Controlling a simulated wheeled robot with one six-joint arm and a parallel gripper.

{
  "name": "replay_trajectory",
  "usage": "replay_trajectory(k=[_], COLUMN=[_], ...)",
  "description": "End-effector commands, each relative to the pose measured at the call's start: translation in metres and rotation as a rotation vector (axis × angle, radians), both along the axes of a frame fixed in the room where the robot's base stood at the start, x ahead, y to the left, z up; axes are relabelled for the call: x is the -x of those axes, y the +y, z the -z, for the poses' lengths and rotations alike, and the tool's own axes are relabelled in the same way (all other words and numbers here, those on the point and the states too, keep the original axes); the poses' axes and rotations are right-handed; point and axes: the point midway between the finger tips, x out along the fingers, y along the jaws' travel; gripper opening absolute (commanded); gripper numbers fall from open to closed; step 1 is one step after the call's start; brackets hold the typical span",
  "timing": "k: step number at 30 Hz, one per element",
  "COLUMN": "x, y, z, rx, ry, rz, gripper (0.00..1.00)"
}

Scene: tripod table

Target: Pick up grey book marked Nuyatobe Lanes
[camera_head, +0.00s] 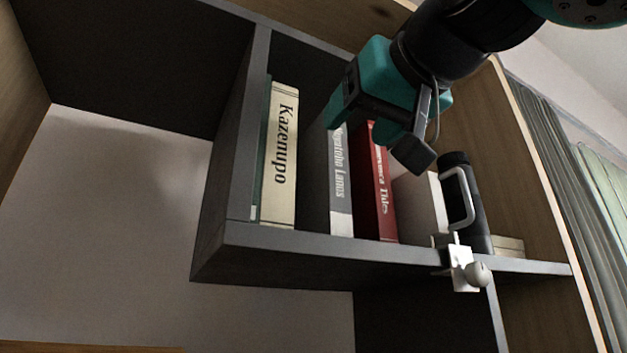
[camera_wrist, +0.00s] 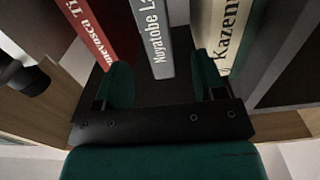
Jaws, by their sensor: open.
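The grey book (camera_head: 341,185), with white lettering on its spine, stands upright on the shelf between a cream book and a red book. Its upper part is hidden behind my gripper (camera_head: 374,132) in the head view. In the wrist view the grey book (camera_wrist: 154,38) shows "Nuyatobe La..." and lies between the two green fingers of my gripper (camera_wrist: 160,66). The fingers are open, one on each side of its spine, with a gap on both sides. I cannot tell how deep they reach along the book.
The cream Kazenupo book (camera_head: 281,160) stands left of the grey book, beside the shelf's upright panel (camera_head: 238,150). The red book (camera_head: 380,195) stands to its right. Further right are a black bottle with a white handle (camera_head: 462,205) and a white clamp (camera_head: 463,268) on the shelf edge.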

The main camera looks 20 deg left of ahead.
Motion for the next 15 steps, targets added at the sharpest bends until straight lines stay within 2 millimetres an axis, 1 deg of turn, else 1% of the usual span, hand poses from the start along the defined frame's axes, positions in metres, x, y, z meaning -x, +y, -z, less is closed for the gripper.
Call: replay_trajectory(k=[1,6,11,15], x=[-0.009,-0.025,-0.031,-0.046], y=[0.009,0.028,0.036,0.048], z=[-0.004,-0.003,-0.002,-0.007], rx=[0.004,0.001,0.001,0.003], ry=[0.002,0.0,0.0,0.001], rz=[0.004,0.001,0.001,0.002], gripper=[0.64,0.64,0.64,0.64])
